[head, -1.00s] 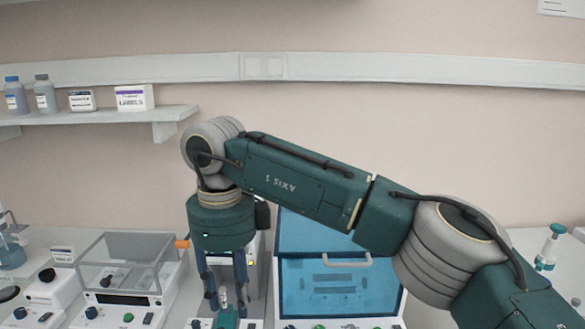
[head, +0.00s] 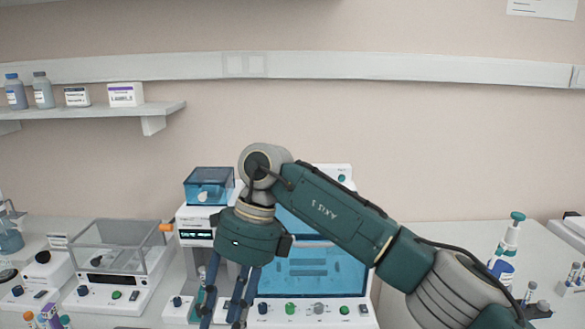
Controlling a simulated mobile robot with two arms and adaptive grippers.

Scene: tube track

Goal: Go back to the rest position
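My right arm comes in from the right. Its gripper (head: 222,312) hangs down in front of the instruments on the bench. The blue fingers are spread apart with a gap between them, and I see nothing held there. The fingertips are near the lower edge of the view. My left gripper is not in view.
Behind the gripper stand a white instrument with a blue lid (head: 209,186) and a wide unit with a blue window (head: 312,272). Tubes (head: 48,318) show at lower left.

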